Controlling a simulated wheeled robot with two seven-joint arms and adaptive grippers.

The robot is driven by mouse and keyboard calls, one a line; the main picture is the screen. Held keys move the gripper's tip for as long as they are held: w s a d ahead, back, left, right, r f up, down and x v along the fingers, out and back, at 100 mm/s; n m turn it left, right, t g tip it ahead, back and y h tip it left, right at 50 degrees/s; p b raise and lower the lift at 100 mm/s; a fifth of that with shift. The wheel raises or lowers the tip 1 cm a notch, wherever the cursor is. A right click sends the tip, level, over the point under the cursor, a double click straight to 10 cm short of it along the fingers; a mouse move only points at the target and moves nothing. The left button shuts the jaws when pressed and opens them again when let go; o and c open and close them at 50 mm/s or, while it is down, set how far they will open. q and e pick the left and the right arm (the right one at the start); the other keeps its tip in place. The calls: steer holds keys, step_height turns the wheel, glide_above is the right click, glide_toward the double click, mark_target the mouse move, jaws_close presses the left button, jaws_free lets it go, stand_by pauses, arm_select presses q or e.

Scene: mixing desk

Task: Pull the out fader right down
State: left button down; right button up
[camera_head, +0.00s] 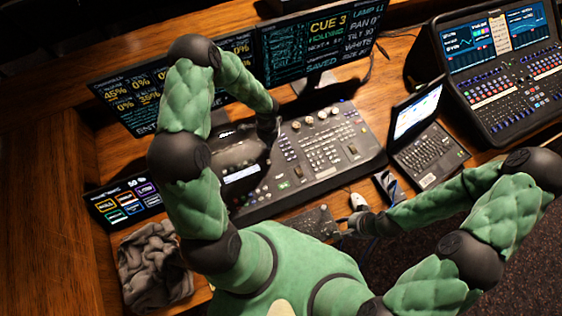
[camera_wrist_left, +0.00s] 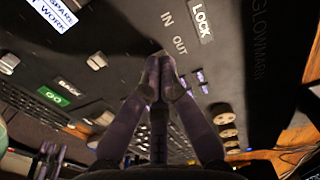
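The lighting desk (camera_head: 320,150) is a dark console in the middle of the head view. My left gripper (camera_head: 268,128) reaches down over its left part and hides what lies under it. In the left wrist view its two fingers (camera_wrist_left: 162,72) come together at the tips, close to the panel below the printed OUT label (camera_wrist_left: 180,45). Small caps (camera_wrist_left: 201,77) show just right of the fingertips. I cannot tell which is the out fader, or whether a cap is between the tips. My right gripper (camera_head: 352,226) is low near the desk's front edge, too small to read.
A LOCK label (camera_wrist_left: 200,22) is beside the OUT label. Monitors (camera_head: 315,45) stand behind the desk. A laptop (camera_head: 425,135) and another console (camera_head: 500,75) are at the right. A grey cloth (camera_head: 152,265) lies at the lower left, and a white mouse (camera_head: 358,200) is in front.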

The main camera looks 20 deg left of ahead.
mark_target(275, 161)
arm_select(q)
steer(key=shift+f, duration=0.15)
arm_select(e)
steer(key=shift+f, duration=0.25)
